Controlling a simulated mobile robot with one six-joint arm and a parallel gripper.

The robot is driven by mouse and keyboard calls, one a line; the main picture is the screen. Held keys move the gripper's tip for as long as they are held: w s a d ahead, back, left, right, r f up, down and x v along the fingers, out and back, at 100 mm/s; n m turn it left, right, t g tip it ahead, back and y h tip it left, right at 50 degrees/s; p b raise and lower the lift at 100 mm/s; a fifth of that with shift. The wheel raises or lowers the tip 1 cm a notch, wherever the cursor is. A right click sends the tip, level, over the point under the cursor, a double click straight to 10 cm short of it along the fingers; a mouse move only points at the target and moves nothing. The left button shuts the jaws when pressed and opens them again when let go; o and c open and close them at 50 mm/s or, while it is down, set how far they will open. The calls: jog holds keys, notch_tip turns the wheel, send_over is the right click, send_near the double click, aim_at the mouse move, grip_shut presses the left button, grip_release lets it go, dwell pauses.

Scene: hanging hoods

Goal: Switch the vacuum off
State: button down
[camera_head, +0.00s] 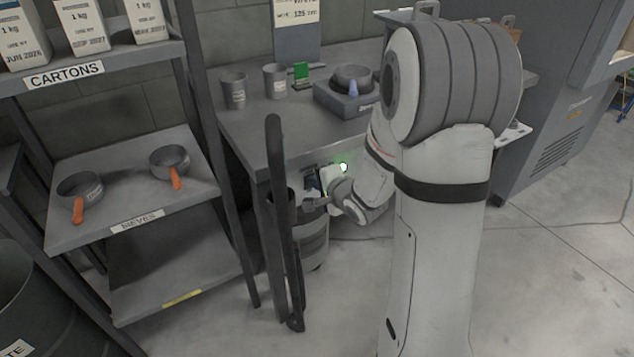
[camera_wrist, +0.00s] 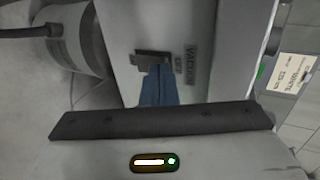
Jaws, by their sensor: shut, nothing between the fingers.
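In the wrist view, a pale panel carries a label reading VACUUM (camera_wrist: 191,65), with a second line too small to read surely. A dark grey switch piece (camera_wrist: 152,58) sits on the panel beside the label. My gripper (camera_wrist: 157,70) is shut and empty. Its blue fingers point at the switch and their tips are at or very near it; I cannot tell whether they touch. The switch's position is not clear. The vacuum canister (camera_wrist: 75,38) stands behind at the upper left. In the head view the canister (camera_head: 313,240) is under the bench, and my gripper (camera_head: 313,186) is partly hidden by my wrist.
A dark upright pole (camera_head: 283,220) stands just left of my gripper. The bench (camera_head: 245,140) above holds cups, a green card and a scale (camera_head: 345,100) with a bowl. A shelf (camera_head: 120,240) with sieves and cartons is on the left. A dark hose (camera_wrist: 22,32) meets the canister.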

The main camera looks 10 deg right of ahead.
jog(key=shift+w+a+r+g+p, duration=0.15)
jog(key=shift+w+g+p, duration=0.15)
jog(key=shift+p, duration=0.7)
jog(key=shift+r+p, duration=0.8)
jog(key=shift+p, duration=0.15)
